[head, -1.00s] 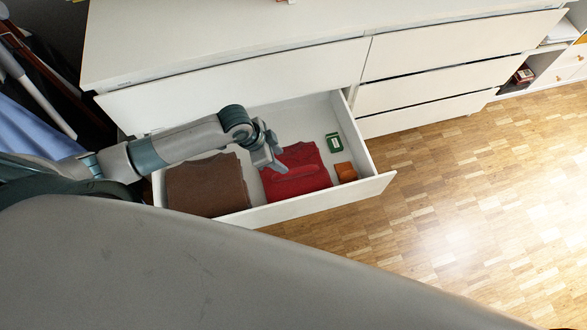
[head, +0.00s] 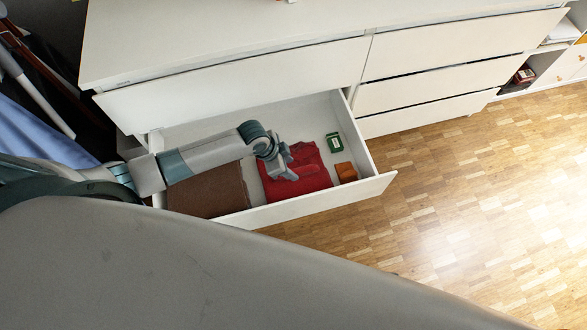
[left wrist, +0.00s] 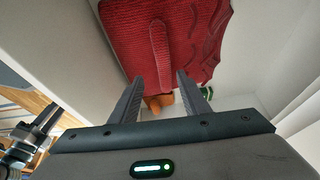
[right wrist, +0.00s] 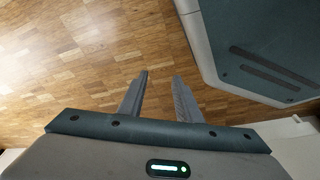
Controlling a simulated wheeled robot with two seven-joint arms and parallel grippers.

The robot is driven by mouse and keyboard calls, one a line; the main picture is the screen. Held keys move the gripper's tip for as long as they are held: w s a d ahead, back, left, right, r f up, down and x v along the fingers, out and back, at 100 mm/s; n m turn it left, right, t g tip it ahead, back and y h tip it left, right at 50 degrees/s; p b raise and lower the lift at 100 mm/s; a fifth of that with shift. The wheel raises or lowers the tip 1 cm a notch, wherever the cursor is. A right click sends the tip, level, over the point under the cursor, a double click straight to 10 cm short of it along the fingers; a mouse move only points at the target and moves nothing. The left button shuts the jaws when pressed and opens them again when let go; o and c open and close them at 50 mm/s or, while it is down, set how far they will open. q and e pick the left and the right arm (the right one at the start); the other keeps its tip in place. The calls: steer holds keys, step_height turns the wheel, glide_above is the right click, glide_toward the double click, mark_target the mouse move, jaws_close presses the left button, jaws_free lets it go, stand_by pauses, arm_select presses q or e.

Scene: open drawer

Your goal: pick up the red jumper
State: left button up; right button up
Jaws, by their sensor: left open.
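The red jumper (head: 308,178) lies folded in the open drawer, to the right of a brown folded garment (head: 208,191). My left gripper (head: 288,168) is over the jumper's left part and hides some of it. In the left wrist view the jumper (left wrist: 190,35) fills the upper middle, beyond the open, empty fingers of the left gripper (left wrist: 163,92). I cannot tell whether the fingertips touch the cloth. My right gripper (right wrist: 160,88) is open and empty, with only wooden floor behind its fingers.
A green box (head: 334,142) and an orange-brown box (head: 346,172) lie in the drawer to the right of the jumper. The drawer front (head: 310,202) and side wall bound the space. Closed drawers (head: 430,90) are at right. The wooden floor (head: 460,190) is clear.

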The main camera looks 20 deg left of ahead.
mark_target(295, 171)
arm_select(q)
steer(key=shift+w+f, duration=0.2)
steer(key=shift+f, duration=0.45)
steer(key=x, duration=0.3)
steer(key=shift+a, duration=0.15)
steer(key=shift+w+f, duration=0.15)
steer(key=shift+f, duration=0.2)
arm_select(e)
steer(key=shift+w+a+r, duration=0.1)
steer(key=shift+w+r, duration=0.2)
steer(key=shift+r, duration=0.4)
steer(key=shift+s+f, duration=0.1)
arm_select(q)
jaws_close()
arm_select(e)
steer(key=shift+w, duration=0.2)
